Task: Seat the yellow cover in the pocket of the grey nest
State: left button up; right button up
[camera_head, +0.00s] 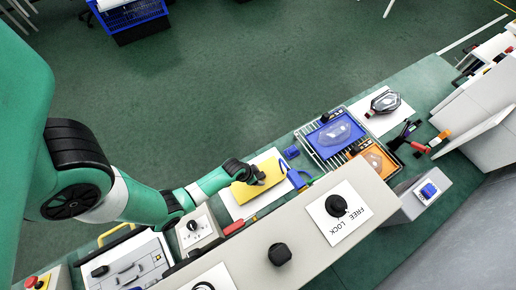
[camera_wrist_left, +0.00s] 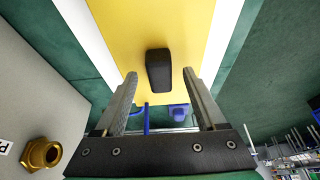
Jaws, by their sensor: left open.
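The yellow cover (camera_head: 243,192) is a flat yellow plate lying on a white sheet (camera_head: 229,203) on the bench. In the left wrist view the yellow cover (camera_wrist_left: 120,30) fills the top middle, with a black raised grip (camera_wrist_left: 158,70) on it. My left gripper (camera_head: 257,177) is over the cover in the head view. In the left wrist view its two fingers (camera_wrist_left: 160,82) are spread, with the black grip between and just beyond their tips. I cannot tell whether they touch it. I cannot clearly make out the grey nest or its pocket. My right gripper is not in view.
A grey panel (camera_head: 309,231) with black knobs runs along the near side. To the right are a blue block (camera_head: 291,152), a blue tool (camera_head: 297,179), a rack with a blue tray (camera_head: 335,133) and an orange tray (camera_head: 375,158).

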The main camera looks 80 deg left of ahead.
pick_arm(q)
grip_shut()
jog(key=shift+r, duration=0.15)
notch_tip(320, 180, up, 10)
jog(key=p, duration=0.9)
